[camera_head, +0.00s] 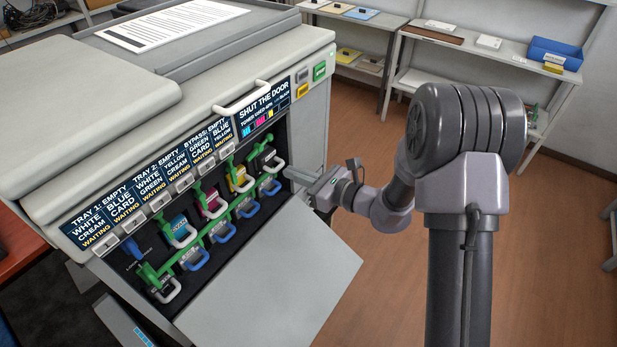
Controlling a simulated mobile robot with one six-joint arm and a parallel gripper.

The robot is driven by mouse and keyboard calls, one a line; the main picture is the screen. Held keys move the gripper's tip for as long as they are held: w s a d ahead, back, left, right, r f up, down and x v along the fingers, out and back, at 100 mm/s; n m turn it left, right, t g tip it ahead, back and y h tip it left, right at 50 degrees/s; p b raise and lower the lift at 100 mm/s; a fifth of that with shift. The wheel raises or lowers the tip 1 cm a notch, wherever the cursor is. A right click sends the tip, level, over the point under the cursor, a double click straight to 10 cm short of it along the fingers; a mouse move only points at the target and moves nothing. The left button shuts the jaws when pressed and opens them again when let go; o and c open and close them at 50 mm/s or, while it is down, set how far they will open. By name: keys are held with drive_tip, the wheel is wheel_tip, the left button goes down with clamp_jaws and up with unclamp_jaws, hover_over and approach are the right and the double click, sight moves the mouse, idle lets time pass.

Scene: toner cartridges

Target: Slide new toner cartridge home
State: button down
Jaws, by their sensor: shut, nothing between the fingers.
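The printer's toner bay stands open, with its front door (275,270) folded down. In the bay sits a row of cartridges with white loop handles: cyan (179,227), magenta (210,203), yellow (238,180) and black (262,160). I cannot tell which one is new or how deep each sits. My gripper (290,173) is shut and empty at the right end of the bay. Its fingers point left, just right of the black cartridge's handle; whether they touch it I cannot tell.
A green rail (223,223) and several blue handles (222,232) run below the cartridges. A label panel reading "SHUT THE DOOR" (264,110) hangs above the bay. Shelves (480,70) with a blue bin (555,53) stand behind. The floor at right is clear.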

drive_tip(key=shift+w+a, duration=0.2)
drive_tip(key=shift+a, duration=0.05)
drive_tip(key=shift+w+a, duration=0.15)
drive_tip(key=shift+a, duration=0.05)
drive_tip(key=shift+x, duration=1.15)
drive_tip(key=b, duration=0.1)
approach(280, 167)
drive_tip(key=shift+d+f, duration=0.2)
drive_tip(key=shift+f, duration=0.5)
